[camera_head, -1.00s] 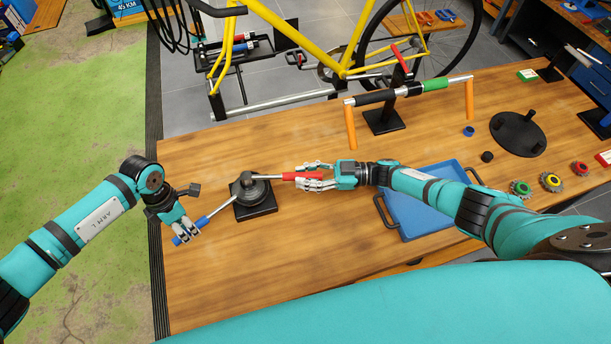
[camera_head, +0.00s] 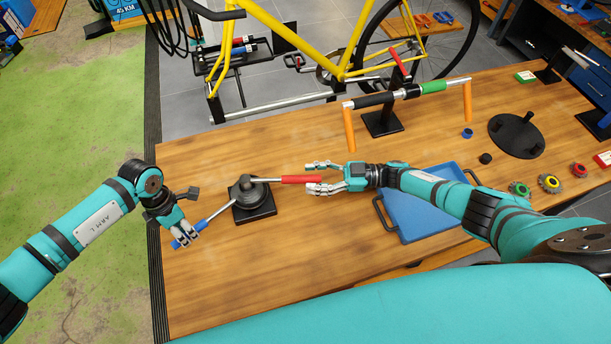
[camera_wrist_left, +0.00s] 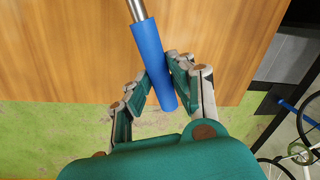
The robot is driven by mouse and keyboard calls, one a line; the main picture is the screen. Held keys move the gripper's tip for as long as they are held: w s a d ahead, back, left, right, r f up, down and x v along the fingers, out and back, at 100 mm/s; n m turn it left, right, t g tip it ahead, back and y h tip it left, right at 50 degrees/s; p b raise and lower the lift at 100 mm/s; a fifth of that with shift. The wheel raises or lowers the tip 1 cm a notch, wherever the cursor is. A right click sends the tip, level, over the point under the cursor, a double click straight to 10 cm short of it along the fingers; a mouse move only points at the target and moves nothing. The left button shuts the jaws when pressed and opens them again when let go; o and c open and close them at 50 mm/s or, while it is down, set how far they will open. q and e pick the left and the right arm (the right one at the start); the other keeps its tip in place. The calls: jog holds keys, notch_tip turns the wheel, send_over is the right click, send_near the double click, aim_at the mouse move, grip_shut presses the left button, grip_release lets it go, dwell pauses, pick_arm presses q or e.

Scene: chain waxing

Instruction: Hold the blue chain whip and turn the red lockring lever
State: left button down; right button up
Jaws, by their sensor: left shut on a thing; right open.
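The blue chain whip handle (camera_head: 187,240) points down and left from the dark round fixture (camera_head: 250,192) on its black base (camera_head: 254,210). My left gripper (camera_head: 184,237) is shut on the blue handle; the left wrist view shows the blue grip (camera_wrist_left: 152,60) between its fingers. The red lockring lever (camera_head: 301,179) points right from the fixture. My right gripper (camera_head: 318,178) is open at the lever's red tip, a finger on either side of it. Whether its fingers touch the lever cannot be told.
A blue tray (camera_head: 425,222) lies under my right arm. A stand with an orange-legged bar (camera_head: 383,121) is at the back of the wooden table (camera_head: 290,270). Several cogs (camera_head: 550,183) sit at the right. The table front is clear.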

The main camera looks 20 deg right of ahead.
jog(key=v, duration=0.9)
jog(key=shift+d, duration=0.2)
jog(key=shift+r, duration=0.1)
